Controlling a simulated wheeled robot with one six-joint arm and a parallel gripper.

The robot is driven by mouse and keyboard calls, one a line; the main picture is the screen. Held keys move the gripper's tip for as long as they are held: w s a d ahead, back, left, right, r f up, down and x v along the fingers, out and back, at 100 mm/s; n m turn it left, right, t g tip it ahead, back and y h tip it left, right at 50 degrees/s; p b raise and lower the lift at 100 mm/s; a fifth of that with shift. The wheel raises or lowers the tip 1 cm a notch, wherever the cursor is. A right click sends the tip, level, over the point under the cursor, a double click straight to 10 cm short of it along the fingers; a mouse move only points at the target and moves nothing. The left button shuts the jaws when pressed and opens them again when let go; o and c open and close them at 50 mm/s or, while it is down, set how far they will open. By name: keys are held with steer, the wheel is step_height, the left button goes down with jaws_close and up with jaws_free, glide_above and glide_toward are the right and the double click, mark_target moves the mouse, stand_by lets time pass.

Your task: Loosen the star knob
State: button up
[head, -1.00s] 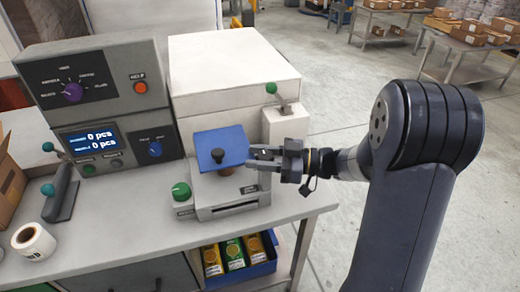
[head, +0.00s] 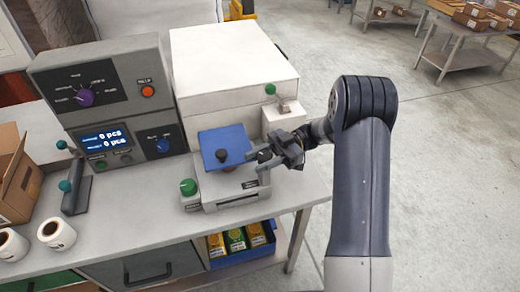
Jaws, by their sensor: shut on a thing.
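My gripper (head: 256,158) is at the right edge of the weigher with the blue plate (head: 223,141). Its jaws are shut on a small part there, which I take to be the star knob; the fingers hide most of it. A dark round knob (head: 222,155) stands at the front of the blue plate, left of the fingertips and apart from them. A green knob (head: 188,187) is on the weigher's left front corner, clear of my gripper.
A control box (head: 107,95) with dials and a screen stands behind left. Paper rolls (head: 56,232) and a carton (head: 17,178) are at left. The bench front (head: 160,225) is clear.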

steer(key=shift+n+g+p, duration=0.3)
steer(key=shift+g+p, duration=0.1)
steer(key=shift+p, duration=0.15)
steer(key=o, duration=1)
